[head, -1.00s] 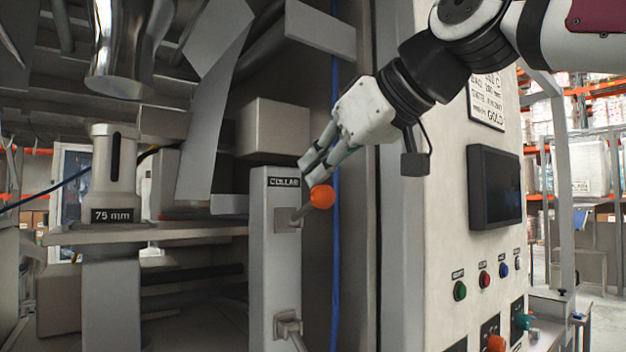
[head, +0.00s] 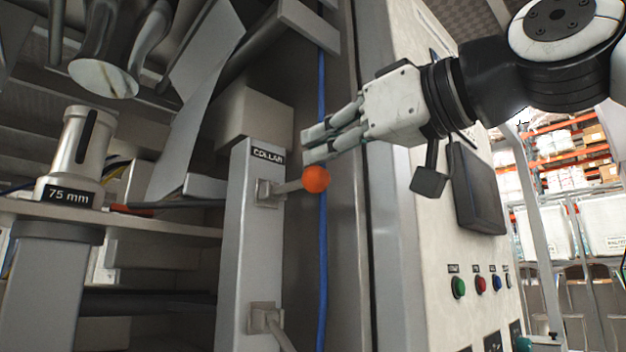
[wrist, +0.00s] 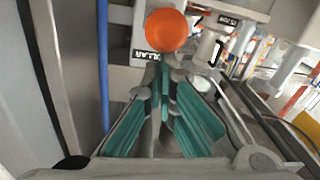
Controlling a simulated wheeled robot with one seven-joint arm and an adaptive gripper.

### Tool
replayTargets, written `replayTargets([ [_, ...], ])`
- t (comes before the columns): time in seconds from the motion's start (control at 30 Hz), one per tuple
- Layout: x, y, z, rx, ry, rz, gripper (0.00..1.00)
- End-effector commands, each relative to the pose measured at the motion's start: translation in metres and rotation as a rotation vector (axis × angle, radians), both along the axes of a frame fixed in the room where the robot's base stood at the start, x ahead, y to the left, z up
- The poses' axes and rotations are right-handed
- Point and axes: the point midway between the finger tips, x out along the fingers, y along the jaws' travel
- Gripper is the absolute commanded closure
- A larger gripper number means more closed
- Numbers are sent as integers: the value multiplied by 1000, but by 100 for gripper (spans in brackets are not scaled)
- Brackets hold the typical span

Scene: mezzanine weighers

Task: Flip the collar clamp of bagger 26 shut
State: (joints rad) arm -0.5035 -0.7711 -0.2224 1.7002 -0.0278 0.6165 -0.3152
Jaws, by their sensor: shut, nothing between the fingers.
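The collar clamp is a lever with an orange ball knob (head: 316,179) on a grey post (head: 245,230) marked "COLLAR". Its short arm sticks out to the right from a bracket (head: 268,192) below the label. My gripper (head: 304,147) is shut and empty, just above the knob, fingers pointing left. I cannot tell whether it touches the knob. In the wrist view the orange knob (wrist: 166,30) lies beyond the closed fingertips (wrist: 163,68), with part of the label behind it. A bagger number is not visible.
A second lever bracket (head: 265,318) sits lower on the post. A blue cable (head: 322,240) runs down behind the knob. A cylinder marked "75 mm" (head: 80,150) stands on a shelf at left. A cabinet with a dark screen (head: 478,190) and coloured buttons (head: 481,284) is at right.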

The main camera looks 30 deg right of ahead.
Motion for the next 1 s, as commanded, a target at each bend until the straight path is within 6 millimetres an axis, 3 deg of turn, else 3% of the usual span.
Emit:
replayTargets([
  [0.03,1,0,-10,7,-22,0,100],
  [0.6,-5,-1,-37,78,-285,2,100],
  [1.0,-5,-1,-52,76,-283,0,100],
])
